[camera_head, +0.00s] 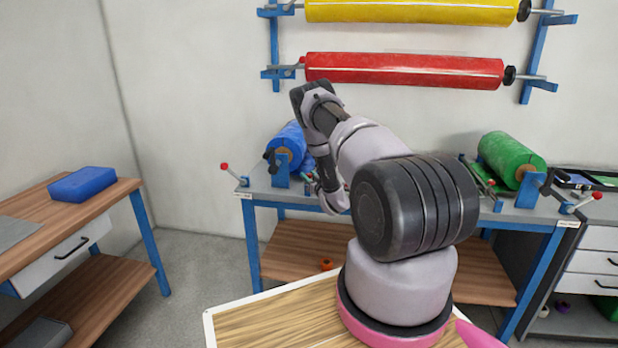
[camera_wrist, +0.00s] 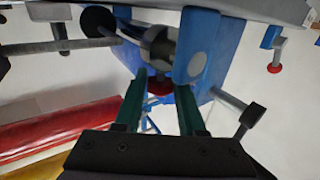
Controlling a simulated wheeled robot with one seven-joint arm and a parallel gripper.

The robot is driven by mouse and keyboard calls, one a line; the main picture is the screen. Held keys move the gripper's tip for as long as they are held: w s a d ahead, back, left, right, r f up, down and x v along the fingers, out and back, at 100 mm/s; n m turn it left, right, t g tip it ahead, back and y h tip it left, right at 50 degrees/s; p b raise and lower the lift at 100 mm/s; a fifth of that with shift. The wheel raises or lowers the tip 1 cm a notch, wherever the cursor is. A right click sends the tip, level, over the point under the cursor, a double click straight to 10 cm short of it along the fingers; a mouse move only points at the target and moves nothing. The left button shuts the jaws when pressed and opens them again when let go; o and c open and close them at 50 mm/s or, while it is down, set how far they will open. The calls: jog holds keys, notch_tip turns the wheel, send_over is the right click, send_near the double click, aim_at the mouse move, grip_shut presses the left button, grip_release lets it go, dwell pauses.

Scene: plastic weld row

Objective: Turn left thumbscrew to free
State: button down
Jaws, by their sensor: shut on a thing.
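In the wrist view, my gripper (camera_wrist: 161,82) has its two green fingers on either side of a small red knob (camera_wrist: 159,87), shut on it. The knob sits on a grey shaft at a blue bracket (camera_wrist: 208,50) and appears to be the left thumbscrew. Its threads and turn angle cannot be made out. In the head view, my arm reaches to the left end of the far bench, near the blue roll (camera_head: 287,143). My gripper and the thumbscrew cannot be made out there, behind my arm.
A red-tipped lever (camera_head: 228,170) stands at the bench's left corner. The green roll (camera_head: 512,158) sits at the right. Red (camera_head: 400,70) and yellow rolls hang on the wall. In the wrist view, a grey rod (camera_wrist: 60,46) and a black-ended handle (camera_wrist: 252,113) flank the fingers.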

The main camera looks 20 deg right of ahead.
dwell(0.4)
jog(key=c, duration=0.5)
grip_release()
jog(key=shift+s, duration=0.15)
jog(key=s, duration=1)
jog(key=shift+s, duration=0.25)
jog(key=shift+d, duration=0.1)
jog(key=shift+r, duration=0.15)
